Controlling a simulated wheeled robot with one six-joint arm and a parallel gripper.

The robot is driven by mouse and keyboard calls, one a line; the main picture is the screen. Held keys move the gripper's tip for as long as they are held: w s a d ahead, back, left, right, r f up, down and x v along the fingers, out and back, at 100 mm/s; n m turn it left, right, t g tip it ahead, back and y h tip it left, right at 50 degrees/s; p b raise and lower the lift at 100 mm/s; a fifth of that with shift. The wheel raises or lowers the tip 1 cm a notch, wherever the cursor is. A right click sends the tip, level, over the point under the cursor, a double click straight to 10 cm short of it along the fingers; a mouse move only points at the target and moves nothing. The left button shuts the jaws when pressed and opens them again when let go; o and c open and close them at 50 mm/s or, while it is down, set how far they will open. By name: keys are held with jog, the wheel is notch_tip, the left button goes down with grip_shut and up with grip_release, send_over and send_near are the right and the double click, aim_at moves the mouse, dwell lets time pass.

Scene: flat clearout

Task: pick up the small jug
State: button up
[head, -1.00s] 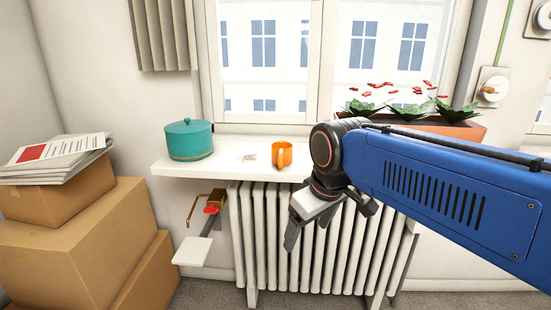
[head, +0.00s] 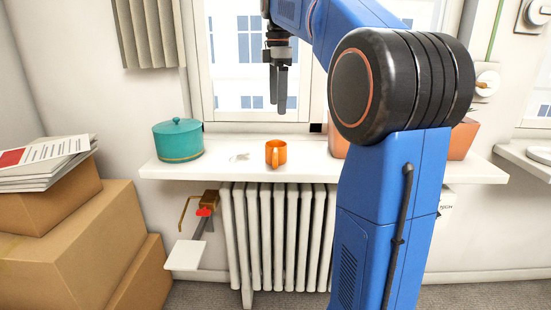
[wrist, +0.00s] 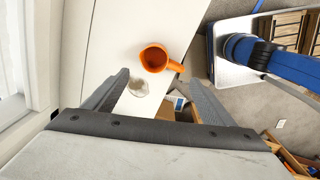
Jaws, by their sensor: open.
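The small jug (head: 276,153) is orange and stands upright on the white windowsill shelf (head: 330,172), its handle towards the front. In the wrist view the jug (wrist: 153,60) shows from above, its mouth open and its handle pointing right. My gripper (head: 278,103) points down above the jug, with a clear gap between the fingertips and the rim. In the wrist view my gripper (wrist: 158,78) is open and empty, and the jug appears just beyond the space between the fingertips.
A teal lidded pot (head: 179,141) stands left on the shelf. A small pale, clear item (head: 239,157) lies left of the jug. The window is close behind. A terracotta planter (head: 463,140) is at right, partly hidden by my arm. A radiator (head: 262,235) is below.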

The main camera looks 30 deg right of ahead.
jog(key=w+d, duration=0.1)
send_near(276, 150)
jog(key=shift+n, duration=0.4)
jog(key=w+d+f, duration=0.1)
jog(key=f, duration=0.1)
jog(key=w+d+f, duration=0.1)
jog(key=w+f, duration=0.1)
jog(key=w+d+f, duration=0.1)
jog(key=f, duration=0.1)
jog(key=shift+w+d+f, duration=0.2)
jog(key=shift+d+f, duration=0.05)
jog(key=shift+d, duration=0.15)
jog(key=shift+a+f, duration=0.15)
jog(key=shift+f, duration=2.5)
jog(key=c, duration=1.2)
